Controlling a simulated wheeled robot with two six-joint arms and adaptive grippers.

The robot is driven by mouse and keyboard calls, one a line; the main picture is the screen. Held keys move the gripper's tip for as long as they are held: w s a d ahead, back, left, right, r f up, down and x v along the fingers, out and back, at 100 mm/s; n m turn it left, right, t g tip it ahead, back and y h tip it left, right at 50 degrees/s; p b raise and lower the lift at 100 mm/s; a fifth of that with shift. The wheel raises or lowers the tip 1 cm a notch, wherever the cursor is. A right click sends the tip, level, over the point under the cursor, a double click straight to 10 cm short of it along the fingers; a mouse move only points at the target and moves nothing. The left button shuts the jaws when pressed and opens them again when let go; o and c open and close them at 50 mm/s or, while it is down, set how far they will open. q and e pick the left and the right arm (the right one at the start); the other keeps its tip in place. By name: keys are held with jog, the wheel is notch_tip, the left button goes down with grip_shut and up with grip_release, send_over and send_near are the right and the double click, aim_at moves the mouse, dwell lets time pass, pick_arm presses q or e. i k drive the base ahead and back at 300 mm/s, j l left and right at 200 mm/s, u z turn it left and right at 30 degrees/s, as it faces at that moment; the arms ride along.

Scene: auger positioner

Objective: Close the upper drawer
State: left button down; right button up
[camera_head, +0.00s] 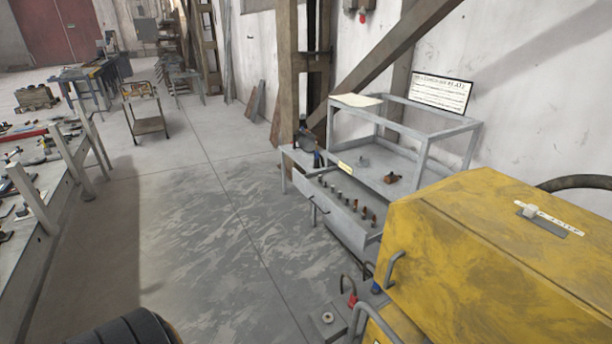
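The upper drawer (327,207) belongs to a grey metal bench (432,147) right of centre in the head view. It is pulled out toward the open floor on the left, and its inside shows. A row of several small dark and brown tool pieces (352,203) stands in it. A small handle (313,211) is on its front face. A yellow label (346,168) sits at its far end. The near end is partly hidden behind a yellow machine. Neither of my grippers is in view. A dark rounded part at the bottom left seems to be mine.
The yellow machine (480,250) with grey handles fills the lower right, close to the bench. A long worktable (52,190) with tools stands at left. A small cart (148,125) stands farther back. The floor (215,235) between is clear.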

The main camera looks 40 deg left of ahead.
aim_at(339, 210)
jog(key=i+j, duration=0.2)
jog(key=j, duration=0.35)
jog(key=i+j+z, duration=0.15)
jog(key=j, duration=0.4)
jog(key=i+j, duration=0.2)
jog(key=j, duration=0.4)
jog(key=i+j+z, duration=0.15)
jog(key=j, duration=0.4)
jog(key=i+j, duration=0.15)
jog(key=j, duration=0.45)
jog(key=i+j+z, duration=0.15)
jog(key=j, duration=0.45)
jog(key=i+j, duration=0.1)
jog(key=j, duration=0.5)
jog(key=i+j+z, duration=0.15)
jog(key=j, duration=0.45)
